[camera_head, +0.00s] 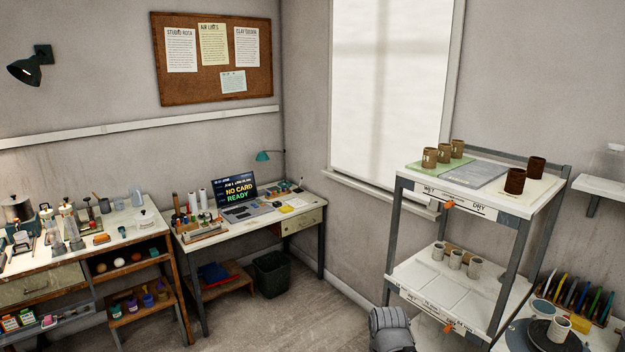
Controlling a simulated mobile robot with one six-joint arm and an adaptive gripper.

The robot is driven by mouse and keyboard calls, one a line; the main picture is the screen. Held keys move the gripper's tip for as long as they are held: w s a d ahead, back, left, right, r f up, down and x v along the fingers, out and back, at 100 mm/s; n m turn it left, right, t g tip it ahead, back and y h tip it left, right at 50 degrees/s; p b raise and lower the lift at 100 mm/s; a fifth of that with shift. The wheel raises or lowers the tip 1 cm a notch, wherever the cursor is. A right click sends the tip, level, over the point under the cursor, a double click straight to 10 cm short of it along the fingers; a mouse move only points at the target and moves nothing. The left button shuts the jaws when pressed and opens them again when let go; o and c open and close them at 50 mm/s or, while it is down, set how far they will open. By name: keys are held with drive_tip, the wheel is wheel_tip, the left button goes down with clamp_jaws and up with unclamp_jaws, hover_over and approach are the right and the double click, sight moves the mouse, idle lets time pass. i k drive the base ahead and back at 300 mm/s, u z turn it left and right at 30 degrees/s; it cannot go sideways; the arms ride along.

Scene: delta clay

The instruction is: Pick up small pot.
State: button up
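Several small pots are in view, and I cannot tell which one the task means. On the top of the grey rack, dark brown pots stand at the right, one at the back (536,169) and one nearer (515,181). Lighter brown pots (430,157) stand on a green mat at the left. Another pale pot (558,329) stands on a dark round disc at lower right. A ridged grey part, apparently of my arm, shows at the bottom edge; no gripper fingers are visible.
The rack (520,262) has upright posts at its corners and label strips reading WET and DRY. A desk (299,219) with a laptop (240,198) and a cluttered workbench (124,229) stand to the left. Open floor lies between desk and rack.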

sight(560, 327)
drive_tip(key=z, duration=1.4)
